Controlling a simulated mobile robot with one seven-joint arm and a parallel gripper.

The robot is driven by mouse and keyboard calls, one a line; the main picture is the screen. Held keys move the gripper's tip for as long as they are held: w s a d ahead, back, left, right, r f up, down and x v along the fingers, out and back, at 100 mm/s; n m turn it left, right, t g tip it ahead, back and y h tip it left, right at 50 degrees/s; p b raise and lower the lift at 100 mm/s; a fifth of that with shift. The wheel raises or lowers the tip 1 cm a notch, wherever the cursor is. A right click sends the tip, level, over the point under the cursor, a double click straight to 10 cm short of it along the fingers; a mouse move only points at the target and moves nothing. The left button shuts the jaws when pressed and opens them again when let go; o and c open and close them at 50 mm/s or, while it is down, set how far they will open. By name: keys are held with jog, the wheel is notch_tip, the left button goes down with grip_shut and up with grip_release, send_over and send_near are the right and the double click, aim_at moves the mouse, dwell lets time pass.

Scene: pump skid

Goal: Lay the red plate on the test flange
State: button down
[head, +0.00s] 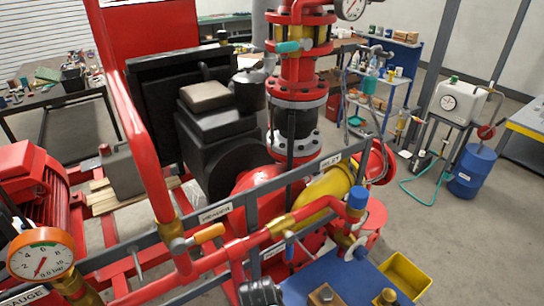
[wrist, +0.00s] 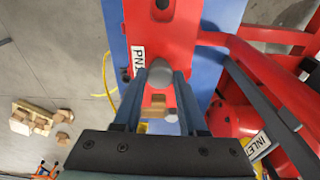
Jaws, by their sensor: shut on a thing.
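In the wrist view my gripper (wrist: 160,76) has its two fingers closed on a grey round knob. The knob stands against a flat red plate (wrist: 165,35), which has a dark hole near the top edge of the view. A white label starting "PN" shows at its left side. Blue surface shows on both sides of the plate. How far the plate is above what lies under it cannot be told. In the head view I cannot make out the gripper or the plate clearly. I cannot tell for sure which part is the test flange.
Red and grey pipes (head: 230,242) cross the front of the skid, with a yellow inlet pipe (head: 325,195) behind. A blue bench top (head: 352,282) with small blocks is at the bottom, beside a yellow bin (head: 405,275).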

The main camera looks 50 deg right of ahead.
jog(key=shift+f+b, duration=1.6)
jog(key=shift+f, duration=0.5)
dwell(0.3)
jog(key=c, duration=0.5)
grip_release()
jog(key=shift+c, duration=0.2)
jog(key=shift+o, duration=0.8)
notch_tip(320, 180, up, 13)
jog(key=a+b, duration=0.1)
jog(key=shift+w+a, duration=0.2)
jog(key=shift+a, duration=0.05)
